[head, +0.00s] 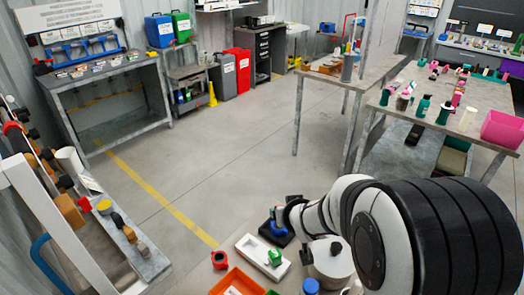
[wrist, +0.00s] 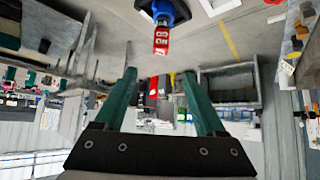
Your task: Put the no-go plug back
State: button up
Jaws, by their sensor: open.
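In the wrist view, which is upside down, the two green fingers of my gripper (wrist: 160,75) are spread apart with nothing between them. Beyond the fingertips is a red block with white lettering (wrist: 161,42), too small to read surely, joined to a blue body (wrist: 164,12) at a black stand (wrist: 184,14). It may be the no-go plug. In the head view the black stand (head: 270,235) and blue piece (head: 279,226) show beside my arm. My gripper is not clearly seen there.
A blue-capped item (head: 311,286) stands at the bottom. Benches stand left and right; open floor lies between.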

jog(key=x, duration=1.2)
jog(key=shift+f, duration=0.25)
grip_shut()
